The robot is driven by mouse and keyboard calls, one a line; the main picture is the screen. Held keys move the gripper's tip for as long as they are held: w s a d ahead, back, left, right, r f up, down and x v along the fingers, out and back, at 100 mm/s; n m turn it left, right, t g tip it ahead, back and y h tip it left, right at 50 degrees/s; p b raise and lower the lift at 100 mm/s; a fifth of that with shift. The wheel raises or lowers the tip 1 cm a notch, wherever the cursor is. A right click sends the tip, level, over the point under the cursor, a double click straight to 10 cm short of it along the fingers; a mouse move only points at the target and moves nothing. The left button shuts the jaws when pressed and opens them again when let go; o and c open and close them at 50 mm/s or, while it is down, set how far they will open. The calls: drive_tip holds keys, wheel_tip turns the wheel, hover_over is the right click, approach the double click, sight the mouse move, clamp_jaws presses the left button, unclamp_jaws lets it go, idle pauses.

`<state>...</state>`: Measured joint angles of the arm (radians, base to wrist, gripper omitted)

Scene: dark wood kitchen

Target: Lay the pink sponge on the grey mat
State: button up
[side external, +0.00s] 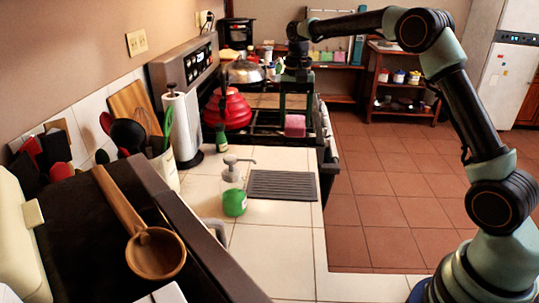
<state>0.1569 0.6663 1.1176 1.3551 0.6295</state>
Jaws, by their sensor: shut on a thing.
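The pink sponge (295,127) is held at the lower end of my gripper (295,113), which points down with its fingers shut on it. The sponge appears in front of the dark stove area, behind the mat in the picture; its exact height is hard to tell. The grey mat (283,186) is ribbed and lies flat on the white tiled counter, with nothing on it. My gripper and the sponge are apart from the mat. The fingers partly hide the sponge's upper part.
A soap dispenser with green liquid (234,195) stands just left of the mat. The counter (285,250) in front of the mat is clear.

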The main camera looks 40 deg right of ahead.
wheel_tip(320, 180, down, 18)
idle(0.5)
drive_tip(key=o, duration=1.4)
drive_tip(key=shift+f, duration=0.1)
drive_tip(key=shift+o, duration=0.2)
